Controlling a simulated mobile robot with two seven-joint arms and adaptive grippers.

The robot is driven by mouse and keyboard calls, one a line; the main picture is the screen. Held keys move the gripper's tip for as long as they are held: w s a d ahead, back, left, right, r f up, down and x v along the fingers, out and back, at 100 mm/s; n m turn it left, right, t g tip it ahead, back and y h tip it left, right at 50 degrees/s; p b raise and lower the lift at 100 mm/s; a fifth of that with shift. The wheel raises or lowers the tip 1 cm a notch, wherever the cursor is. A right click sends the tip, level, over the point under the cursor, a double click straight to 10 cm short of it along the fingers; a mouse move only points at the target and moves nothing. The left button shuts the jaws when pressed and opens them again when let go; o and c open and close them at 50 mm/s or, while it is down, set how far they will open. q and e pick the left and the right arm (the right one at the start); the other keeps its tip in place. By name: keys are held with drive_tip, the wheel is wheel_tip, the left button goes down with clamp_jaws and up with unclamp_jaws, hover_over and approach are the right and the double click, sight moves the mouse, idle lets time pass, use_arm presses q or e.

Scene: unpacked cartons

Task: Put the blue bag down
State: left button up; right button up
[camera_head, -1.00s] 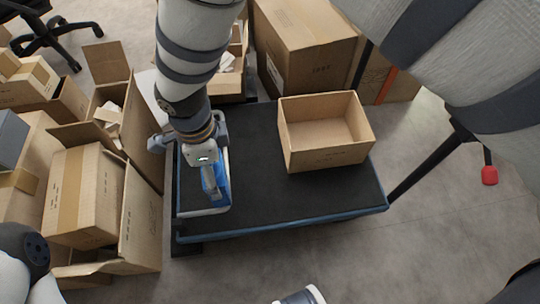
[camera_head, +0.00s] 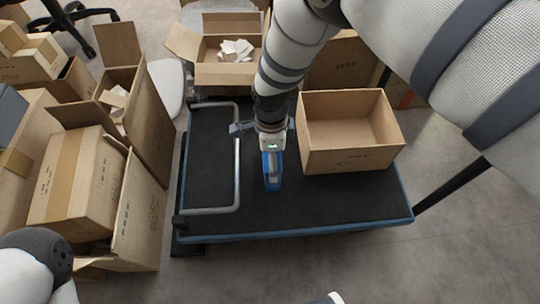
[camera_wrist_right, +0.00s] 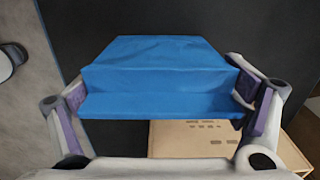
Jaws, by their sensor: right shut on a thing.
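The blue bag (camera_head: 272,172) hangs below my right gripper (camera_head: 271,148) in the head view, over the black deck of the cart (camera_head: 330,208), just left of the open carton. In the right wrist view, the two purple-padded fingers of the right gripper (camera_wrist_right: 162,105) are shut on opposite sides of the blue bag (camera_wrist_right: 160,65), whose folded top faces the camera. Whether the underside of the bag touches the deck cannot be told. My left gripper is not in view; only part of the left arm shows at the lower left.
An open, empty carton (camera_head: 349,155) stands on the cart to the right of the bag. A grey metal handle (camera_head: 237,155) lies along the deck on the left. More cartons (camera_head: 75,190) crowd the left side. The front of the deck is clear.

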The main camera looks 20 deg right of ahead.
drive_tip(key=shift+c, duration=0.6)
drive_tip(key=shift+f, duration=0.25)
drive_tip(key=o, duration=1.1)
drive_tip(key=shift+r, duration=0.15)
wheel_tip(320, 180, up, 12)
drive_tip(key=p, duration=0.4)
drive_tip(key=shift+r+p, duration=0.15)
drive_tip(key=shift+p, duration=0.2)
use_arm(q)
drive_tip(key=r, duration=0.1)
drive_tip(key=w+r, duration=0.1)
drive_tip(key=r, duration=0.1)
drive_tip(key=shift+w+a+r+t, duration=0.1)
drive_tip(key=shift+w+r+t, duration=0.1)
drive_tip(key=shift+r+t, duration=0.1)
